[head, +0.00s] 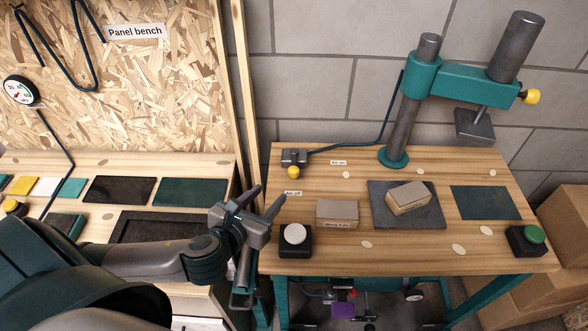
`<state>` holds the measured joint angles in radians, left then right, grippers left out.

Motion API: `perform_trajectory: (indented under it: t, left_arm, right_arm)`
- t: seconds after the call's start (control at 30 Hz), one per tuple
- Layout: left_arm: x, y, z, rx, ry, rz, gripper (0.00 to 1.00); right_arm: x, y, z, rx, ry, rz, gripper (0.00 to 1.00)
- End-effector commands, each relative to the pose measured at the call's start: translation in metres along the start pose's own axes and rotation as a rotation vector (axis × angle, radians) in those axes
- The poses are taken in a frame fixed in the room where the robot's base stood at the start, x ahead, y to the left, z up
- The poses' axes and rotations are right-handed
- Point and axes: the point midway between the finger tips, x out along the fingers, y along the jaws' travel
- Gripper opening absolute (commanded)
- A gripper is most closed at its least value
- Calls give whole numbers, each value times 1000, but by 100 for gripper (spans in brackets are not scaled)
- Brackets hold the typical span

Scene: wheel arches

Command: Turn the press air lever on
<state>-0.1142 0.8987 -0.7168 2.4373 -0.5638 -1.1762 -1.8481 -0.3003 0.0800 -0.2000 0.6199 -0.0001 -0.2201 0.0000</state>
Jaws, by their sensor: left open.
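The press air lever has a yellow knob (293,172) and a dark grey valve body (294,156) at the back left of the wooden press bench (400,255). The knob points towards the front, on the side of the "Air off" label (293,193). The "Air on" label (338,162) lies to the right of the valve. My left gripper (267,193) is open and empty, its fingertips a little left and in front of the knob, apart from it. My right gripper is out of view.
A teal press (425,75) stands at the back. A white button box (295,240), cardboard-coloured blocks (337,213) (407,198) and a green button (534,233) sit on the bench. The panel bench (195,165) is at left. A dark hose (370,145) runs behind the valve.

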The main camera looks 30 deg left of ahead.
Motion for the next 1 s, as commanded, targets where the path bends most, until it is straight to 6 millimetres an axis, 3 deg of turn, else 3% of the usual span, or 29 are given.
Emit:
perform_trajectory:
  t: [0.37,1.0]
  left_arm:
    - [32,0,2,-2,-1,2,44]
    - [142,0,2,-2,0,2,44]
  right_arm:
    - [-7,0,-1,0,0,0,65]
    - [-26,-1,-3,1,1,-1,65]
